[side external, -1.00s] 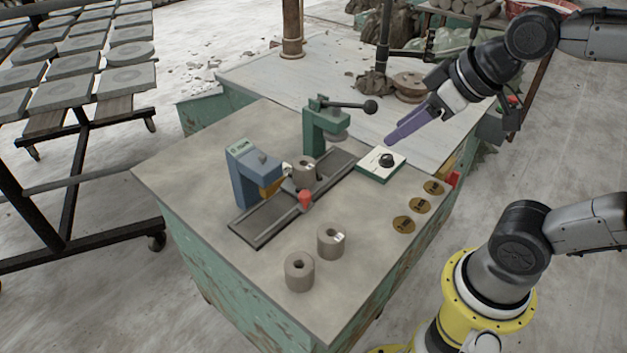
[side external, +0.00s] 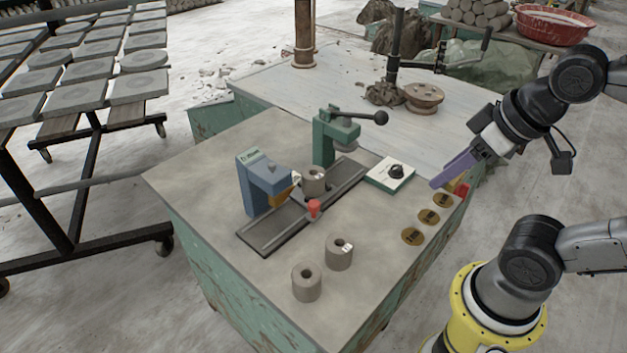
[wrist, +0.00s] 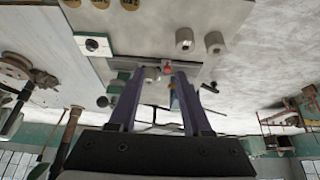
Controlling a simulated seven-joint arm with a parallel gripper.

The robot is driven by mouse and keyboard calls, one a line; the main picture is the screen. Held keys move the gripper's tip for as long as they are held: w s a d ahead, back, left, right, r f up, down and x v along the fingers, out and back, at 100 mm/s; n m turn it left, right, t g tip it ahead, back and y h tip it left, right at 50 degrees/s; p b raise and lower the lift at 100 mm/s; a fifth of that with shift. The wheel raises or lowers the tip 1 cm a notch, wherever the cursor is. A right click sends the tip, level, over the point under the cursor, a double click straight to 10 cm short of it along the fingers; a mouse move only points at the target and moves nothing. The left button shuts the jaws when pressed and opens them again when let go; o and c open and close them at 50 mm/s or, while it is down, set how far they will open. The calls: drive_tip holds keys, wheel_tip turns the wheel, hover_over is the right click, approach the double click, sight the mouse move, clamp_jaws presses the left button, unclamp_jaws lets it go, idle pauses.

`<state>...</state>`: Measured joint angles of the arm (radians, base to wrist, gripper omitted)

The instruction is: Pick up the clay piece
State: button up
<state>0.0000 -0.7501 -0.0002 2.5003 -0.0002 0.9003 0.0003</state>
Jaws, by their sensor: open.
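Three grey-brown clay pieces, short cylinders with a hole in the top, are on the work table. One clay piece (side external: 314,184) stands on the dark rail between the blue and green devices. Two more, a right one (side external: 339,254) and a left one (side external: 306,284), stand upright on the bare front of the table. In the wrist view these two show at the top (wrist: 184,42) (wrist: 214,43), and the rail one (wrist: 151,74) appears between my fingers. My gripper (side external: 436,184), with purple fingers, is open and empty above the table's right edge, apart from every clay piece.
The blue device (side external: 262,183), green lever press (side external: 324,140) and dark rail (side external: 275,232) with a red knob (side external: 314,207) surround the rail piece. A white box with a black dial (side external: 390,174) and brass discs (side external: 429,216) lie right. The table's front is otherwise clear.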

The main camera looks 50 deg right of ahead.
idle(0.3)
drive_tip(key=o, duration=0.8)
